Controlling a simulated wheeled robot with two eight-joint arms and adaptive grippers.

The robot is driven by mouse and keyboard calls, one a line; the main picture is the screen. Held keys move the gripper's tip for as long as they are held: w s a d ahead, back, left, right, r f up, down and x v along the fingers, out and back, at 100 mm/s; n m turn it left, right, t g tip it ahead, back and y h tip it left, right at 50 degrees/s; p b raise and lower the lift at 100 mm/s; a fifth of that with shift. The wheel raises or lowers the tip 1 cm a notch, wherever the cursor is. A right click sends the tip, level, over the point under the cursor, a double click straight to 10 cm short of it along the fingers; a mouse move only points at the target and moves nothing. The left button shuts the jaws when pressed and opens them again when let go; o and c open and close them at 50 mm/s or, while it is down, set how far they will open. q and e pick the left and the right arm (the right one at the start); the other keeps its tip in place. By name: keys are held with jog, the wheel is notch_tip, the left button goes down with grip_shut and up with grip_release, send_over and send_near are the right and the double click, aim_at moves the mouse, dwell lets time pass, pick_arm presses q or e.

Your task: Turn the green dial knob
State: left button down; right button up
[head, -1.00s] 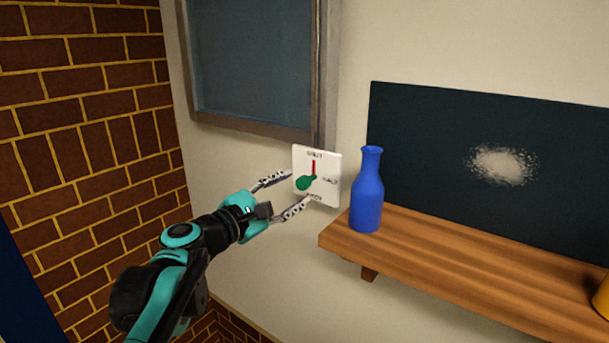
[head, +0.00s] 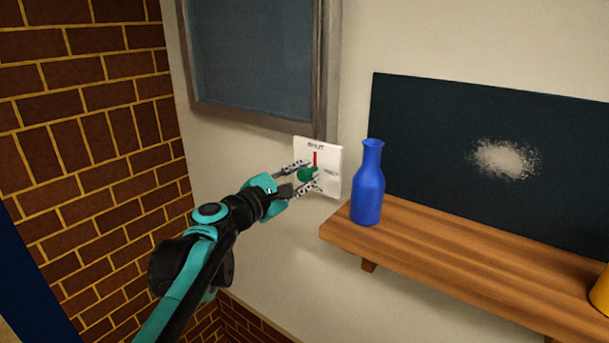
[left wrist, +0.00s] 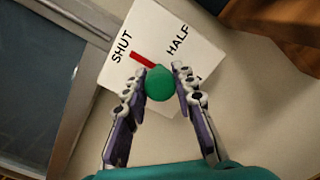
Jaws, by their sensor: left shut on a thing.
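The green dial knob (head: 308,174) sits on a white wall plate (head: 330,158) with a red mark near its top. In the left wrist view the knob (left wrist: 159,84) is round and lies between the fingertips, with the red mark (left wrist: 143,59) just beyond it. The plate (left wrist: 190,50) there shows the words SHUT and HALF; its lower part is hidden by my fingers. My left gripper (head: 312,174) is shut on the knob, one finger on each side. My right gripper is not in view.
A blue bottle (head: 368,190) stands on the left end of a wooden shelf (head: 450,250), close to the plate's right. A grey-framed window (head: 255,60) is above left. A dark panel (head: 430,120) is behind the shelf. A yellow object (head: 601,292) is at the right edge.

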pick_arm(q)
jog(key=shift+m, duration=0.3)
jog(key=m, duration=0.3)
jog(key=shift+m+b, duration=0.3)
jog(key=shift+b, duration=0.05)
jog(key=m, duration=0.4)
jog(key=shift+y, duration=0.3)
jog(key=m+b, duration=0.1)
jog(key=m, duration=0.3)
jog(key=shift+m, duration=0.4)
jog(key=shift+d+m+y, duration=0.1)
jog(key=shift+m+y, duration=0.2)
jog(key=shift+m, duration=1.8)
jog(key=c, duration=1.2)
grip_release()
